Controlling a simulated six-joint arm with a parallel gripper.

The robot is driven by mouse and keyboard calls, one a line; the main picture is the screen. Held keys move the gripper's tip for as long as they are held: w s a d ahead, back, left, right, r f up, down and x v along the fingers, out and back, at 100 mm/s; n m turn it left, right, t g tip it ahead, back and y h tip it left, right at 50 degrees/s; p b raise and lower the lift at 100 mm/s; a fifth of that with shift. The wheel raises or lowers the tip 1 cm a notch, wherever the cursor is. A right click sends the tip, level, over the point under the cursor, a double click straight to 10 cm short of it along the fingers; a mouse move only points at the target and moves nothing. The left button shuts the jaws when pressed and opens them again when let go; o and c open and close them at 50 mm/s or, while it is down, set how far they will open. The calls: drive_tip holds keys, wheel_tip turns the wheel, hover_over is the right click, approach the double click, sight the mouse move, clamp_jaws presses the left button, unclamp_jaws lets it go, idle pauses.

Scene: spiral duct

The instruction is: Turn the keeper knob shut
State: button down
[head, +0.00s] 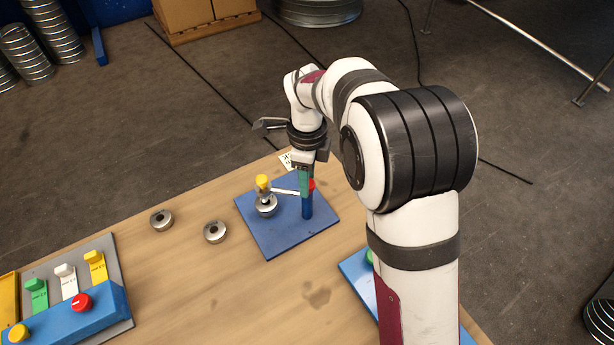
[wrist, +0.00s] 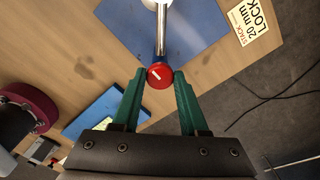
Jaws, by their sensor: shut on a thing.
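The red keeper knob (wrist: 160,76) sits on top of a blue post (head: 307,209), with a white line across its face lying at a slant. In the head view the knob (head: 312,184) is mostly hidden by my fingers. My gripper (wrist: 160,82) points down with its green fingers on either side of the knob, shut on it. In the head view my gripper (head: 305,185) is over the post.
A switch panel (head: 75,310) stands at the far left. Another blue plate (head: 355,275) is partly behind my arm. A "STACK 20 mm LOCK" label (wrist: 254,18) lies beside the plate.

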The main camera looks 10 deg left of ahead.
drive_tip(key=shift+c, duration=2.2)
unclamp_jaws()
wheel_tip(320, 180, up, 16)
drive_tip(key=shift+f, duration=0.1)
drive_tip(key=s+d+n+y, duration=0.1)
drive_tip(key=s+d+n, duration=0.6)
drive_tip(key=s+d, duration=0.7)
drive_tip(key=s+d+f+n, duration=0.3)
drive_tip(key=s+f+n, duration=0.2)
drive_tip(key=s, duration=0.6)
wheel_tip(320, 180, down, 2)
drive_tip(key=shift+s+f+y, duration=0.1)
drive_tip(key=shift+s+y, duration=0.25)
drive_tip(key=shift+y, duration=0.05)
